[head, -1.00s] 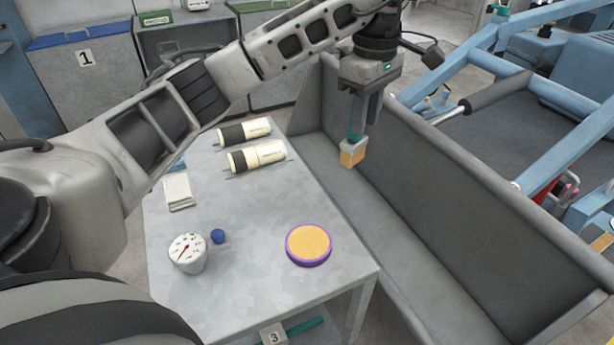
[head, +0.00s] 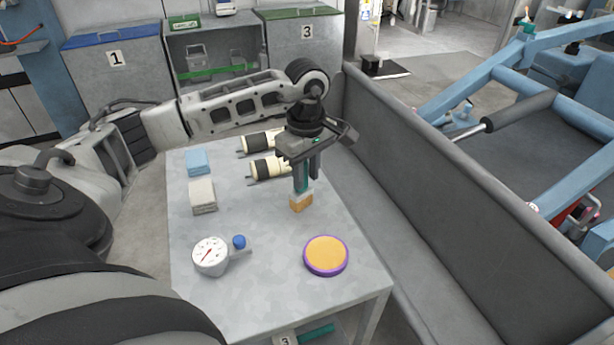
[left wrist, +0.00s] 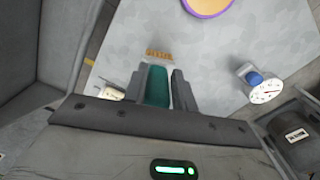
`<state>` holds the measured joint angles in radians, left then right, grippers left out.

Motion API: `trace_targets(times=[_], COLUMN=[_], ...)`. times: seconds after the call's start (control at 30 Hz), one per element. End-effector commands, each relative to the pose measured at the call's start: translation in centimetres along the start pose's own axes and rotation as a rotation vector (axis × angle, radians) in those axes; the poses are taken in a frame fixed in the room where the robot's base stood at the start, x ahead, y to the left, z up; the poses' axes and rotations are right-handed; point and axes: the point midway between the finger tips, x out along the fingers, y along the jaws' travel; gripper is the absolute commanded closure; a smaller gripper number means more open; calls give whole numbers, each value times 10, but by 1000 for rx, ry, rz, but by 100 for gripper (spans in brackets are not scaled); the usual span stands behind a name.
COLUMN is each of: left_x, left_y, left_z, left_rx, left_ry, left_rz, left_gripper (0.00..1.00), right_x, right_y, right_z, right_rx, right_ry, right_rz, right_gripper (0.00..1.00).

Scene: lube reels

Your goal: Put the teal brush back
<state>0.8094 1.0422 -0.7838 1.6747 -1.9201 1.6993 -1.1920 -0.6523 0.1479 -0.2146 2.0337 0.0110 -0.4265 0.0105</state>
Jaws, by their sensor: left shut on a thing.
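My left gripper (head: 303,176) is shut on the teal brush and holds it upright over the grey table. The brush's teal handle (left wrist: 157,88) shows between the two fingers in the left wrist view. Its pale ferrule and tan bristles (head: 300,202) point down in the head view, and the bristles (left wrist: 159,55) also show in the left wrist view. Whether the bristle tips touch the table I cannot tell. My right gripper is in neither view.
On the table (head: 260,225) are a purple-rimmed orange disc (head: 326,256), a dial gauge (head: 210,255) with a blue knob, folded cloths (head: 202,195) and two cream cylinders (head: 268,168). A grey trough (head: 400,220) adjoins the table's right side. Numbered bins (head: 115,80) stand behind.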

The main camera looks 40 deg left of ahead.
Motion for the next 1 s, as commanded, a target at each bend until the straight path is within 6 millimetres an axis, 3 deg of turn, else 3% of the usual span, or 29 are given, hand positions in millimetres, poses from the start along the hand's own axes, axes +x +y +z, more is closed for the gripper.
trace_targets(times=[0.13,0.5,0.53,0.6,1.0], left_x=[16,23,23,22,14], left_y=[0,0,0,0,1], left_z=[2,1,1,1,1], left_rx=[2,2,2,2,1], left_ry=[-2,-2,-2,-2,-1], left_rz=[-2,0,-1,-1,2], left_gripper=[96,96,70,51,51], right_x=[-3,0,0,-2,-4], right_y=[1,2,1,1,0], right_z=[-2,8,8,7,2], right_rx=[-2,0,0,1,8], right_ry=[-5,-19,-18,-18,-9], right_rz=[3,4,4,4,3], right_gripper=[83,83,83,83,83])
